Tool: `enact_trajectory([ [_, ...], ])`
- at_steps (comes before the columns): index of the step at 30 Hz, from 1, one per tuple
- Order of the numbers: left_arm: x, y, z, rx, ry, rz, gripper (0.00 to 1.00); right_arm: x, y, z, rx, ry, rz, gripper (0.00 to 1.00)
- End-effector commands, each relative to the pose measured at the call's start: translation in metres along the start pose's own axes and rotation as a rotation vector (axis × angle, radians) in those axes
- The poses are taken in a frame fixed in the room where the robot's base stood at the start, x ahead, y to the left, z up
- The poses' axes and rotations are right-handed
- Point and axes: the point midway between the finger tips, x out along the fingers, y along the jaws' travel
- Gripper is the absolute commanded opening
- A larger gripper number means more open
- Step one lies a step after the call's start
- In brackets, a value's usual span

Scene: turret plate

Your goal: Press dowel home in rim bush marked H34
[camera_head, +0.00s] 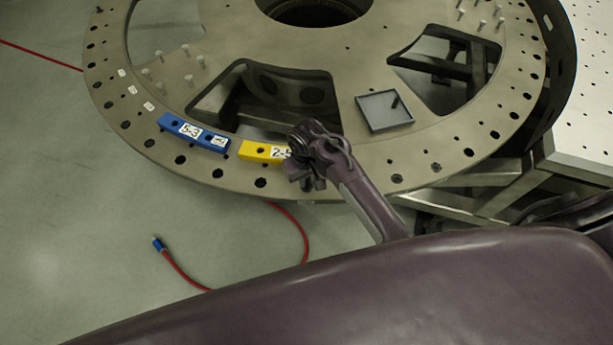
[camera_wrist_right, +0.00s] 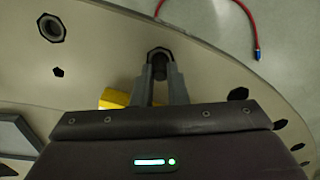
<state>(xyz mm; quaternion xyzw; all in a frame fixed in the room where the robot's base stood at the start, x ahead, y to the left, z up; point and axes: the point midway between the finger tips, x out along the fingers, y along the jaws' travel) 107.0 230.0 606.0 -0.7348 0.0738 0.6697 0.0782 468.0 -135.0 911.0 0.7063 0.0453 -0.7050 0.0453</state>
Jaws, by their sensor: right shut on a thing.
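The round turret plate (camera_head: 215,178) has a rim with a ring of holes and bushes. My right gripper (camera_head: 304,180) is over the near rim, just right of the yellow block. In the right wrist view, my right gripper (camera_wrist_right: 160,78) is shut on a small dark dowel (camera_wrist_right: 160,72). The dowel is at a dark-ringed rim bush (camera_wrist_right: 158,52); I cannot tell how deep it sits, or whether it is in the bore. The fingers hide part of it. No H34 mark is readable. My left gripper is not in view.
A blue block (camera_head: 194,133) and a yellow block (camera_head: 255,151) with number labels lie on the rim. A grey tray (camera_head: 373,121) holding a dark pin sits on the plate. Several pins stand farther back. A red hose (camera_head: 182,272) lies on the floor.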

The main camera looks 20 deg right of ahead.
Motion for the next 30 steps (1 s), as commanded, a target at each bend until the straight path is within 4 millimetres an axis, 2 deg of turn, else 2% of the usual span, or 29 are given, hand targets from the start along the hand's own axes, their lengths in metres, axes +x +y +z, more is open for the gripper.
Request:
enact_trajectory([
  [30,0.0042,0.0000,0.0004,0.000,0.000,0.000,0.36,0.0106,-0.0002,0.0017,-0.001,-0.005,0.000,0.00],
])
